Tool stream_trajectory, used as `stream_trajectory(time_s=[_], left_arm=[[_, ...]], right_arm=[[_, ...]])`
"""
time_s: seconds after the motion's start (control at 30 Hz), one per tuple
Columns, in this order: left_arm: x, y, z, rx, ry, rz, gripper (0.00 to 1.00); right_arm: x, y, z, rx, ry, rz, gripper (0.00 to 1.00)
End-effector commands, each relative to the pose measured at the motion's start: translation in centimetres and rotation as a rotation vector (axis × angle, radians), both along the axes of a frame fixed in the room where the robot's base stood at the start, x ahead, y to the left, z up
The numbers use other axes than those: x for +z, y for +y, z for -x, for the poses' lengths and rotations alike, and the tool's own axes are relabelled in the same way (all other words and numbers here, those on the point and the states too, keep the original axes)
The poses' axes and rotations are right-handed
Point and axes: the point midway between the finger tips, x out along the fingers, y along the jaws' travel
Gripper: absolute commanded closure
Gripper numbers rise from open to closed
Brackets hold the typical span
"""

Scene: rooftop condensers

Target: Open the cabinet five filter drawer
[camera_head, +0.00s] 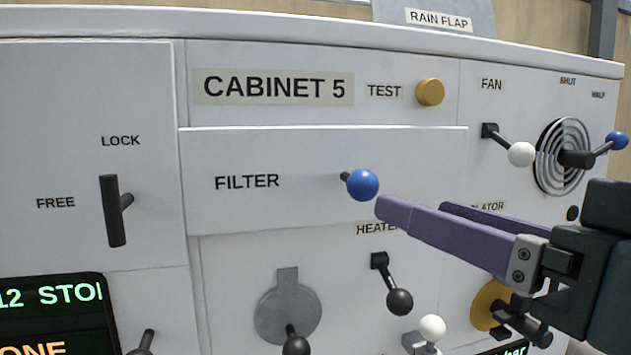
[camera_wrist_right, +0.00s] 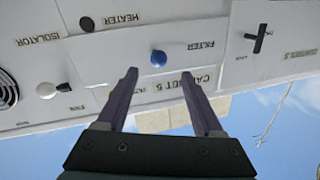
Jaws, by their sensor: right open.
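The filter drawer (camera_head: 270,185) is a wide white panel marked FILTER below the CABINET 5 label. Its face appears to stand slightly proud of the panel around it; I cannot tell how far. A blue ball knob (camera_head: 363,185) on a short dark stem sticks out from its right part. My right gripper (camera_head: 410,207), with purple fingers, comes in from the right, its tips just right of and below the knob. In the right wrist view the fingers (camera_wrist_right: 160,78) are spread and empty, with the blue knob (camera_wrist_right: 158,58) beyond the gap between their tips. My left gripper is not in view.
A black lock handle (camera_head: 113,210) is at the left, between LOCK and FREE. A black heater lever (camera_head: 392,280) sits below the drawer. The white fan lever (camera_head: 518,152) and a round vent (camera_head: 560,140) are at upper right. A yellow test button (camera_head: 430,92) is above.

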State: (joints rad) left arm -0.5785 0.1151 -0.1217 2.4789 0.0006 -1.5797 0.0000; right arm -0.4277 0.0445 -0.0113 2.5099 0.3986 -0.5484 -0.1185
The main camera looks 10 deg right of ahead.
Motion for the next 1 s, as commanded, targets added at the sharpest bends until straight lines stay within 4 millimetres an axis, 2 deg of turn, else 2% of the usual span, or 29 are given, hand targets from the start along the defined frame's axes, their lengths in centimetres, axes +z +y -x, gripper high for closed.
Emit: stream_trajectory(time_s=[0.17,0.63,0.8,1.0], left_arm=[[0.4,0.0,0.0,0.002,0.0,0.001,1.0],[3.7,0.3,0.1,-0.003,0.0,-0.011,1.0],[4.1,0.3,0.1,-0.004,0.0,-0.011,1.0],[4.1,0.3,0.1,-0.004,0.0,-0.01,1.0]], right_arm=[[0.4,0.1,-0.9,-0.003,-0.012,-0.006,0.31],[0.5,1.9,-8.2,-0.002,-0.009,-0.004,0.31],[0.3,2.1,-9.4,-0.002,-0.008,-0.004,0.31],[0.2,2.2,-9.7,-0.002,-0.009,-0.003,0.31]])
